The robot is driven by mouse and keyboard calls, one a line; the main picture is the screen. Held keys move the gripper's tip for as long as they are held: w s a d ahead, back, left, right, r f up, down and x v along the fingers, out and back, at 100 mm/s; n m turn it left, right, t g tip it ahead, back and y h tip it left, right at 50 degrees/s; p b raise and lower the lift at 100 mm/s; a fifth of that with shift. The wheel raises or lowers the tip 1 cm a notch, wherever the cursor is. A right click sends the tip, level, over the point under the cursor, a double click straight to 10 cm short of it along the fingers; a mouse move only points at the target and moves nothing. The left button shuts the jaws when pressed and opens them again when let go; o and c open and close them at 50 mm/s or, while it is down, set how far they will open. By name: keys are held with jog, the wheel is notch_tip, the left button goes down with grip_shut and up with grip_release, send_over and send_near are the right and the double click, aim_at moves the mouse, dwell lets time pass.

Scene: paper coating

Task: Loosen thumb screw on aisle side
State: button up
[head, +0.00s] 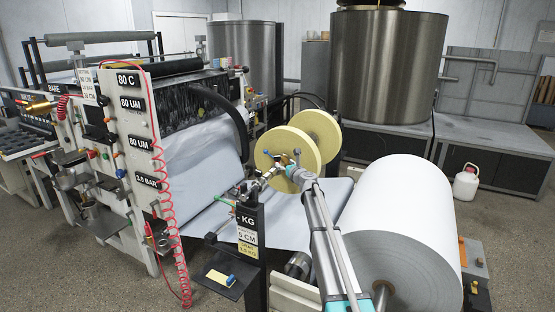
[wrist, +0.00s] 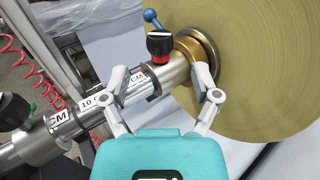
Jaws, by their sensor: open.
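In the wrist view a silver shaft (wrist: 85,120) printed with a CM scale runs into a brass collar (wrist: 189,48) at the face of a yellow roll (wrist: 250,70). Contact cannot be told. In the head view my gripper (head: 293,170) is at the near yellow roll (head: 282,150), and the knob is too small to make out.
A blue-tipped lever (wrist: 152,18) is behind the knob. Another black knob (wrist: 12,110) is at the shaft's left end. A large white paper roll (head: 400,220) stands to the right. A sign post (head: 248,235) and a coiled red hose (head: 165,220) are to the left.

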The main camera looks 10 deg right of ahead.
aim_at(277, 156)
jog(key=shift+x, duration=3.55)
grip_shut()
jog(key=shift+n+g+y, duration=0.4)
jog(key=shift+n+y, duration=0.2)
jog(key=shift+y, duration=0.3)
jog(key=n+g+y, duration=0.2)
jog(key=n+y, duration=0.1)
jog(key=y, duration=0.1)
jog(key=shift+w, duration=0.15)
jog(key=shift+n+g+y, duration=1.6)
jog(key=shift+g+y, duration=0.1)
jog(key=shift+g, duration=0.3)
